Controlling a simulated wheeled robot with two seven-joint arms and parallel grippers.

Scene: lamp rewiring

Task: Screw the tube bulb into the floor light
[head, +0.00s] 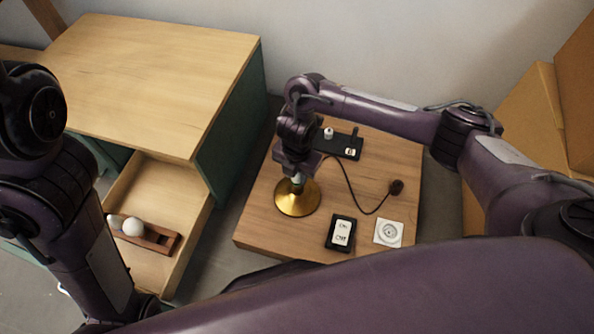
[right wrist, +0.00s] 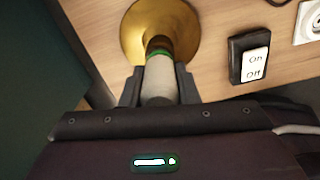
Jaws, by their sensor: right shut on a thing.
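The floor light (head: 296,204) has a round brass base standing on the low wooden table; the base also shows in the right wrist view (right wrist: 188,25). The tube bulb (right wrist: 158,78) is pale and upright over the middle of the base, with a green band at its lower end, by the dark socket. My right gripper (right wrist: 158,88) is shut on the bulb from above, one finger on each side. In the head view the gripper (head: 297,175) hides most of the bulb. I cannot tell how deep the bulb sits. My left gripper is out of view.
A black on/off switch (head: 341,233) and a white wall-type socket (head: 388,233) lie on the table (head: 262,226). A black strip (head: 345,149) and a cord with a dark plug (head: 396,187) lie behind. A round white bulb (head: 133,228) rests in the open drawer (head: 178,197) at left.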

